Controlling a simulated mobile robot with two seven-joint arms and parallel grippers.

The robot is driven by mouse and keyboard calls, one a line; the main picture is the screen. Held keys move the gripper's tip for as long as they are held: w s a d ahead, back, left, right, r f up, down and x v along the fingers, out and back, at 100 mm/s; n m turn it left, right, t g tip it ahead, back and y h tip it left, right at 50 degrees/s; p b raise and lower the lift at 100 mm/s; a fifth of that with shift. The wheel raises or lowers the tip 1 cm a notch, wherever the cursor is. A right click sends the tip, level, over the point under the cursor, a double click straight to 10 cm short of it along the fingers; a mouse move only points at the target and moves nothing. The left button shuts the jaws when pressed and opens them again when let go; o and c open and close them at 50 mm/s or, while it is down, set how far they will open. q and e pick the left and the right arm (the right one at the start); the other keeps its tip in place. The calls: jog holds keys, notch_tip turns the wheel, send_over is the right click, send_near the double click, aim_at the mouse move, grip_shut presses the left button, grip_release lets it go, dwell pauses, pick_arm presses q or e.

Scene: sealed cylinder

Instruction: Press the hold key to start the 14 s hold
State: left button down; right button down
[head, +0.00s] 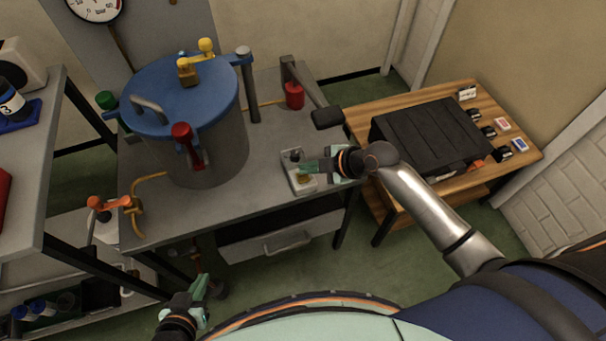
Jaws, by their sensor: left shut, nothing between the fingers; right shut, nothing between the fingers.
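A small pale control box (290,178) lies on the grey bench near its front right edge. It has a dark knob or button at its far end and a yellowish patch near its front; I cannot tell which part is the hold key. My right gripper (306,167) is shut and empty, with its fingertips over the box, hiding part of its top; I cannot tell if they touch it. My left gripper (203,284) is shut and empty, low in front of the bench. The sealed cylinder (212,158) stands on the bench with its blue lid (180,95) on.
Red, yellow and green clamps or knobs ring the lid. A red object (294,95) and a black-ended lever (327,117) are behind the box. A wooden table (395,112) with a black ridged case (425,135) stands right. A gauge (95,8) hangs at upper left.

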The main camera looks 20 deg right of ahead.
aim_at(308, 177)
jog(key=shift+f, duration=0.1)
jog(key=shift+f+b, duration=0.3)
jog(key=shift+f, duration=0.05)
jog(key=shift+f+b, duration=0.35)
jog(key=shift+f, duration=0.1)
dwell(0.7)
dwell(0.3)
jog(key=shift+r+p, duration=0.85)
jog(key=shift+r, duration=0.05)
notch_tip(308, 177, up, 5)
jog(key=p, duration=0.4)
jog(key=shift+p, duration=0.35)
